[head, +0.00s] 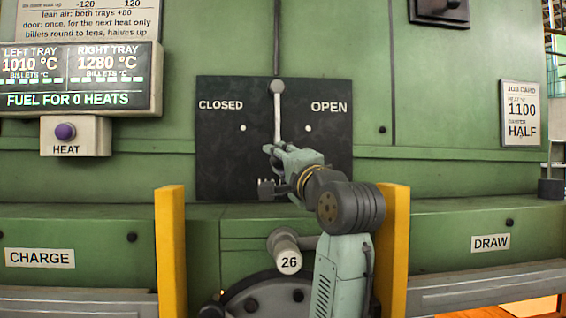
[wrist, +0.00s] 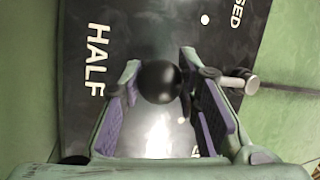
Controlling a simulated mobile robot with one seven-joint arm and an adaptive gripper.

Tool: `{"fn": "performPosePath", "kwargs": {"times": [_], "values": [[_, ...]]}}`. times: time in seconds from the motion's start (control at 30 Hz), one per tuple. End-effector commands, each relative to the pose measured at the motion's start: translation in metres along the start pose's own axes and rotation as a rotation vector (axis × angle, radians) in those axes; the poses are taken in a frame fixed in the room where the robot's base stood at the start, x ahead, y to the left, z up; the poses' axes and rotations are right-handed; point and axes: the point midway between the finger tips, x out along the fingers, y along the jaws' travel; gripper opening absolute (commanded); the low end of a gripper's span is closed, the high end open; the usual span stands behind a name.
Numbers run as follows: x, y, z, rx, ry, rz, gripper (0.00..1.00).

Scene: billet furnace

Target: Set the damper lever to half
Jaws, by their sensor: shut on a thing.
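The damper lever (head: 277,115) is a pale rod on a black plate (head: 225,110) marked CLOSED at left and OPEN at right. It hangs straight down from its round pivot at the top. The HALF label (wrist: 97,62) shows beyond the knob, in line with the lever. My gripper mostly covers that label in the head view.
A job card (head: 521,114) at right reads 1100 and HALF. A display (head: 78,78) and a HEAT button (head: 66,131) are at left. Yellow posts (head: 171,250) stand either side of my arm. A handle marked 26 (head: 287,255) is below the plate.

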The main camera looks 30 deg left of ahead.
Motion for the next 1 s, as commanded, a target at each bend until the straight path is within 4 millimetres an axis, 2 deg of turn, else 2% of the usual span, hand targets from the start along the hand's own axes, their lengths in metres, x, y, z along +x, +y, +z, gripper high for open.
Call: {"fn": "performPosePath", "kwargs": {"times": [0.23, 0.27, 0.57, 0.87, 1.0], "values": [[0.0, 0.0, 0.0, -0.001, 0.0, 0.0, 0.0], [0.0, 0.0, 0.0, -0.001, 0.0, 0.0, 0.31], [0.0, 0.0, 0.0, -0.001, -0.001, 0.0, 0.51], [-0.001, 0.0, 0.0, -0.002, 0.0, 0.0, 0.51], [-0.012, -0.001, 0.0, -0.002, 0.0, -0.002, 0.51]]}}
